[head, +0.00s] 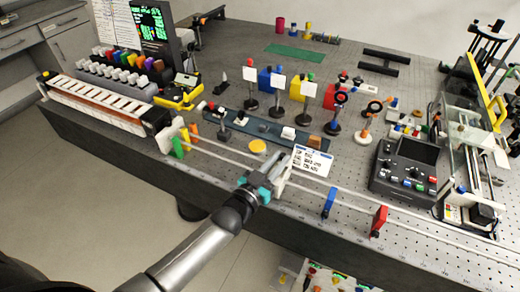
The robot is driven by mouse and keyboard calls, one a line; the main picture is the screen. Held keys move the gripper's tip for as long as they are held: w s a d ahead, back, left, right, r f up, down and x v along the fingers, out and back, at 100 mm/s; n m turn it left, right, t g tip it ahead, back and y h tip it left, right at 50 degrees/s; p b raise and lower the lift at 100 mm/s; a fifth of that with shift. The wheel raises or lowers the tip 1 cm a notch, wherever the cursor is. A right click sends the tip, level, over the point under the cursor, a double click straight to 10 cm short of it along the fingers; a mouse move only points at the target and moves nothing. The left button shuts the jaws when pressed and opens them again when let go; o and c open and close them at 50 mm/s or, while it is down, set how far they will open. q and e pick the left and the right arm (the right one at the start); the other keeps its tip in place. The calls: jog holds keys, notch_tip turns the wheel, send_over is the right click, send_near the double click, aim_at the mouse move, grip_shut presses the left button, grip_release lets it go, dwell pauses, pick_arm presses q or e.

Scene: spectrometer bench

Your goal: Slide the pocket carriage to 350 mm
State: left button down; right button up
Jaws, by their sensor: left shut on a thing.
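The pocket carriage (284,176) appears as a pale upright piece on the long thin rail (350,190) along the bench's front edge, left of the rail's middle. My left gripper (269,183), with teal on its fingers, comes in from the front left. It is shut on the carriage's near side and partly hides it. I cannot make out a millimetre scale. My right gripper is not in view.
A blue block (329,202) and a red block (379,220) stand at the rail to the right. Green (178,147) and orange pieces stand near its left end. A dark control box (404,169) stands behind at right.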

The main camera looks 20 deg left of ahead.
pick_arm(q)
jog(key=shift+s+d, duration=0.1)
jog(key=shift+d, duration=0.95)
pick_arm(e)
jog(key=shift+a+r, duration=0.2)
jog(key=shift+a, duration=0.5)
pick_arm(q)
jog(key=c, duration=0.8)
grip_release()
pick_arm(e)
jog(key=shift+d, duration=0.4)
pick_arm(q)
jog(key=shift+s+a, duration=0.1)
jog(key=p+v, duration=0.1)
jog(key=v, duration=1.4)
jog(key=shift+a, duration=0.1)
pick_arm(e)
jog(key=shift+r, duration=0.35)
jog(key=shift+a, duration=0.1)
